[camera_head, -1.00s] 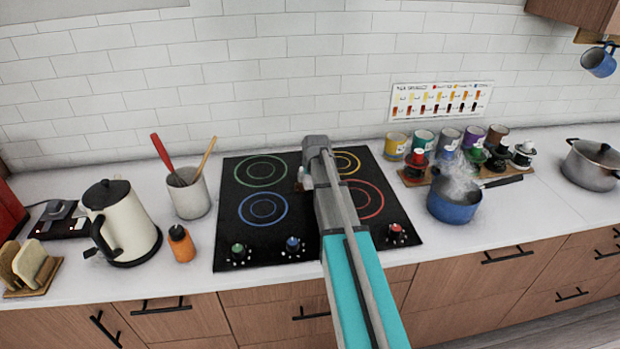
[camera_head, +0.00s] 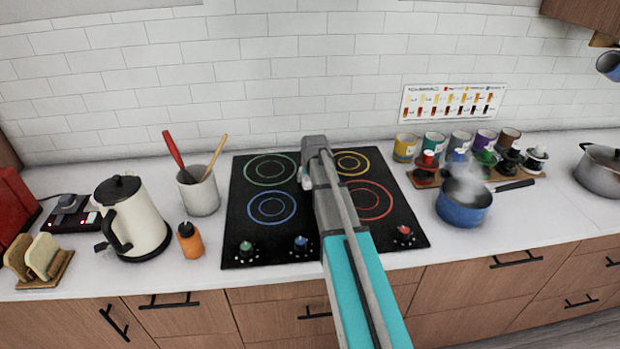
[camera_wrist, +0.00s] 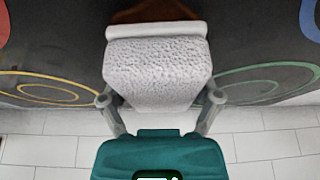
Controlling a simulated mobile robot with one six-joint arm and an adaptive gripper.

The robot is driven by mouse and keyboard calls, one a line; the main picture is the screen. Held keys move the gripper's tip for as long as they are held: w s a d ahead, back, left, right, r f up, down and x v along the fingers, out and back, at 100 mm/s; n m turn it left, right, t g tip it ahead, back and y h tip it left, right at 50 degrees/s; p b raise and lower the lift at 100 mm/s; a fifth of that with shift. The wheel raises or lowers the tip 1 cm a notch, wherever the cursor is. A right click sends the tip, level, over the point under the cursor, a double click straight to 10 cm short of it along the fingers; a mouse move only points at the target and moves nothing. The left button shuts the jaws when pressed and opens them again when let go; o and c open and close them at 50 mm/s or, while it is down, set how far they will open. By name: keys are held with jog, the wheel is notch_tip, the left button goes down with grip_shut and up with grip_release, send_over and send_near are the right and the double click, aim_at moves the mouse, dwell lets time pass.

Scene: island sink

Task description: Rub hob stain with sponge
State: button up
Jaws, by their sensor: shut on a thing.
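My gripper (camera_wrist: 160,98) is shut on a pale grey, rough-textured sponge (camera_wrist: 155,75), with one finger on each side. The sponge is over the black hob (camera_head: 240,215), between the ring markings. A brown stain (camera_wrist: 165,13) shows on the hob at the top of the wrist view, just past the sponge's far edge and partly covered by it. I cannot tell whether the sponge touches the glass. In the head view my own arm hides the middle of the hob, the stain and most of the gripper.
A steaming blue pot (camera_head: 463,205) stands right of the hob, before a rack of jars (camera_head: 480,165). A utensil crock (camera_head: 199,192), orange bottle (camera_head: 190,240) and kettle (camera_head: 135,220) stand left. The tiled wall (camera_head: 300,80) is close behind.

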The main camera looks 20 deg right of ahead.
jog(key=shift+a, duration=0.15)
jog(key=shift+w+a+f, duration=0.1)
jog(key=shift+w+a, duration=0.15)
jog(key=shift+a, duration=0.55)
jog(key=shift+w+a, duration=0.2)
jog(key=shift+a, duration=0.6)
jog(key=shift+d, duration=0.15)
jog(key=shift+s+d, duration=0.3)
jog(key=shift+d, duration=0.5)
jog(key=shift+s+d, duration=0.25)
jog(key=shift+d, duration=0.55)
jog(key=shift+d, duration=0.1)
jog(key=shift+s+d, duration=0.2)
jog(key=shift+d, duration=0.6)
jog(key=shift+s+d, duration=0.2)
jog(key=shift+d, duration=0.6)
